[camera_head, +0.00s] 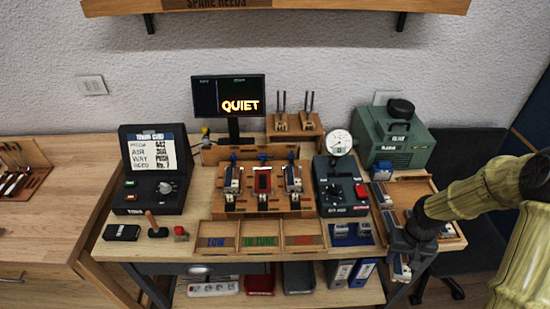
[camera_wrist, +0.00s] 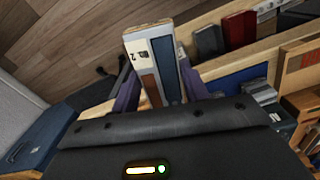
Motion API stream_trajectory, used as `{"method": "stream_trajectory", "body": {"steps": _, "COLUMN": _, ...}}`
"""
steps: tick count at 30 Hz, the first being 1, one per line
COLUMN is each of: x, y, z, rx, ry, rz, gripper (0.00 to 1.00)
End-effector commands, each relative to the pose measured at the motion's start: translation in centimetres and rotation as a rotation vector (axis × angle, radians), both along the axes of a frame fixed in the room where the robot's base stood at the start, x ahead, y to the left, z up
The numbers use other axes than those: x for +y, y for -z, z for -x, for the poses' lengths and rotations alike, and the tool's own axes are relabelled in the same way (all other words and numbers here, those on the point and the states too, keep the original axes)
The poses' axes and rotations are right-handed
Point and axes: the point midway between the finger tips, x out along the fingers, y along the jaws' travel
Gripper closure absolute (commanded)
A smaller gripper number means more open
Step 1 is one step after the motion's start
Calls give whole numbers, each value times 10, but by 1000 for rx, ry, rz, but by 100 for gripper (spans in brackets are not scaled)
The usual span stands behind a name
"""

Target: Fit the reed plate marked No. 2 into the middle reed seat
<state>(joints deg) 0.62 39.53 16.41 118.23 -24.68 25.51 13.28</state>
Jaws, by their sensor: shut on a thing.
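In the wrist view a reed plate (camera_wrist: 157,64), pale wood with blue-grey and brown strips and a "2" marked near its top, is held upright between the purple fingers of my gripper (camera_wrist: 161,88). The plate's lower end is hidden behind the gripper body. In the head view my gripper (camera_head: 401,255) is low at the bench's right front, with the held plate (camera_head: 402,270) partly showing below it. The wooden reed block (camera_head: 282,207) stands mid-bench, left of my gripper. Its middle reed seat (camera_head: 262,182) shows a red frame, between two blue-and-white units.
Labelled trays (camera_head: 262,250) lie in front of the block. A gauge box (camera_head: 340,203) stands between block and gripper. A blue holder (camera_head: 351,241) and a wooden tray (camera_head: 446,242) are close to my gripper. A green machine (camera_head: 399,140) stands behind. The screen (camera_head: 228,97) reads "QUIET".

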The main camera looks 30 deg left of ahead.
Motion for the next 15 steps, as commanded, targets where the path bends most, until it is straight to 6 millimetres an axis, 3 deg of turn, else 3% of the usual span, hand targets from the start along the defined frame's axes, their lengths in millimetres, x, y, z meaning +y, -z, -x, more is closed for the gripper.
{"method": "stream_trajectory", "body": {"steps": 10, "x": -71, "y": 94, "z": -8, "rx": 5, "ry": 297, "rz": 2, "gripper": 80}}
{"method": "stream_trajectory", "body": {"steps": 15, "x": -90, "y": 117, "z": -12, "rx": -1, "ry": 378, "rz": 0, "gripper": 80}}
